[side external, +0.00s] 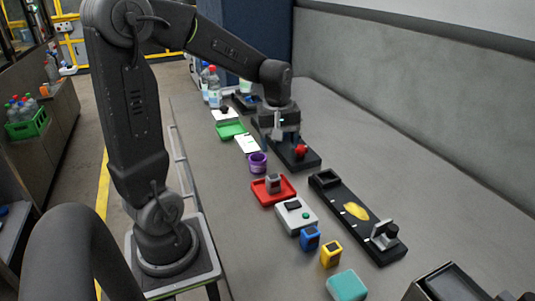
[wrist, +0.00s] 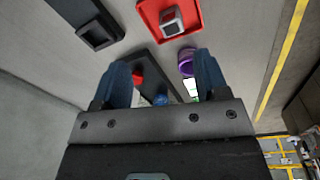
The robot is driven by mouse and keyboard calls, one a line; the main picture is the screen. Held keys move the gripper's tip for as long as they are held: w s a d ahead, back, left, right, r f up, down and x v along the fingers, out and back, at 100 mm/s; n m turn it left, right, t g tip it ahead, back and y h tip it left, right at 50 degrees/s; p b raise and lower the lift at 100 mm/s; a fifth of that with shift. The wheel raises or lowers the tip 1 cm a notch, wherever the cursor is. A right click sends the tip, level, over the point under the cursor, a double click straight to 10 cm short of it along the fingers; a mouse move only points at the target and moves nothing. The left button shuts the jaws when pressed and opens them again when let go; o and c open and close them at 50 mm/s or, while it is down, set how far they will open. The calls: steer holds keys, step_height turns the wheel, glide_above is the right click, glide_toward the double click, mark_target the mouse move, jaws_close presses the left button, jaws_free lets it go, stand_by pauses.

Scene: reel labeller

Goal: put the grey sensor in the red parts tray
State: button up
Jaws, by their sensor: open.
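The grey sensor (side external: 273,183) stands in the red parts tray (side external: 259,192), near the middle of the picture. In the wrist view the sensor (wrist: 172,20) shows at the top, inside the red tray (wrist: 149,14), with tray floor visible around it. My gripper (side external: 279,141) is apart from both, beyond the tray in the side view, over the black base with the red knob. In the wrist view my gripper (wrist: 164,78) has its two blue-grey fingers spread wide. Nothing is held between them, and they do not touch the sensor.
A purple cup (side external: 257,162) stands behind the tray. A black base with a red knob (side external: 300,151) lies under my gripper. A long black fixture (side external: 347,208) is right of the tray. A grey button box (side external: 296,215), blue block (side external: 310,238) and yellow block (side external: 331,254) stand in front.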

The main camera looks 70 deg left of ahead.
steer(key=s+d+r+m+t, duration=0.2)
steer(key=s+d+r+m, duration=0.1)
steer(key=s+d+m, duration=0.2)
steer(key=s+d+r+m+t, duration=0.2)
steer(key=s+d+m, duration=0.3)
steer(key=d+m, duration=0.5)
steer(key=shift+s+d+r+t, duration=0.35)
steer(key=shift+r+t, duration=0.05)
steer(key=shift+r, duration=0.4)
